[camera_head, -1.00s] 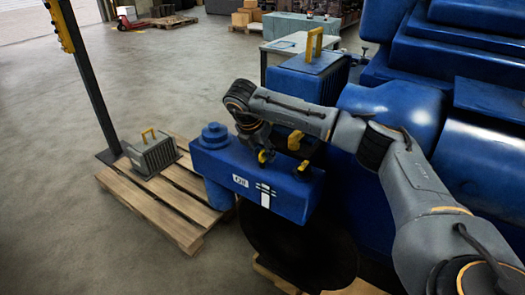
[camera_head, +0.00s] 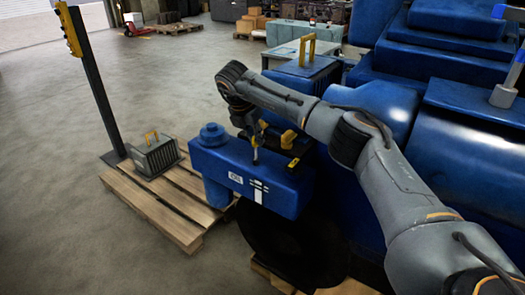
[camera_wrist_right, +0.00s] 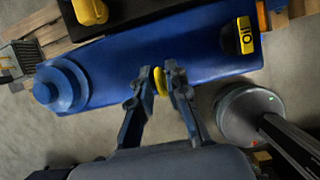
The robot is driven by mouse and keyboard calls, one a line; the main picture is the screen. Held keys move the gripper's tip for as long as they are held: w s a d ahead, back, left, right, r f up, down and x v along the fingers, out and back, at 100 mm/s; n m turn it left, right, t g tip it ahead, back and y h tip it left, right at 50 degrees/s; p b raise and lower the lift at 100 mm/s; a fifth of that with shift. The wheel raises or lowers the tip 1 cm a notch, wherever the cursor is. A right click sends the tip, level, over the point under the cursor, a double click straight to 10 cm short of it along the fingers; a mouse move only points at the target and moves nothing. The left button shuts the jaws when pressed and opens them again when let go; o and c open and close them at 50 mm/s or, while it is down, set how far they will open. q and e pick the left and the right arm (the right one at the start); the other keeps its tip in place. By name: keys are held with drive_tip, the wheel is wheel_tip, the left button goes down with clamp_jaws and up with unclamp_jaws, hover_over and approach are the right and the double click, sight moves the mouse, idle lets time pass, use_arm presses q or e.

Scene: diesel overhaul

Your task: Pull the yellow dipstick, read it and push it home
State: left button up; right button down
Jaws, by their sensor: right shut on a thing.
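My right gripper (camera_head: 256,143) is above the top of the blue block with the white label (camera_head: 236,178). In the right wrist view, its two fingers (camera_wrist_right: 160,78) are shut on the yellow dipstick handle (camera_wrist_right: 160,84), which shows edge-on between the fingertips. The blue block (camera_wrist_right: 200,58) lies below and beyond the fingers. How far the dipstick's rod is out of the block cannot be told, and no reading shows. My left gripper is in neither view.
A black-and-yellow cap marked "oil" (camera_wrist_right: 243,36) stands on the block; the head view shows it right of the gripper (camera_head: 293,163). A blue engine (camera_head: 390,105) fills the right. A pallet (camera_head: 150,212) with a grey case (camera_head: 154,156) lies left.

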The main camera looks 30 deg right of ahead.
wheel_tip(320, 180, up, 4)
drive_tip(key=shift+r+p, duration=0.25)
drive_tip(key=shift+p, duration=0.25)
drive_tip(key=shift+r, duration=0.8)
drive_tip(key=c, duration=1.4)
unclamp_jaws()
drive_tip(key=shift+o, duration=0.5)
drive_tip(key=shift+f, duration=0.1)
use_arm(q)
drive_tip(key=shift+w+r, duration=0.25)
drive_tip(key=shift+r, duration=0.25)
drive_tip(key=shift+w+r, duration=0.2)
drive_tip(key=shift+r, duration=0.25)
use_arm(e)
drive_tip(key=v, duration=1.2)
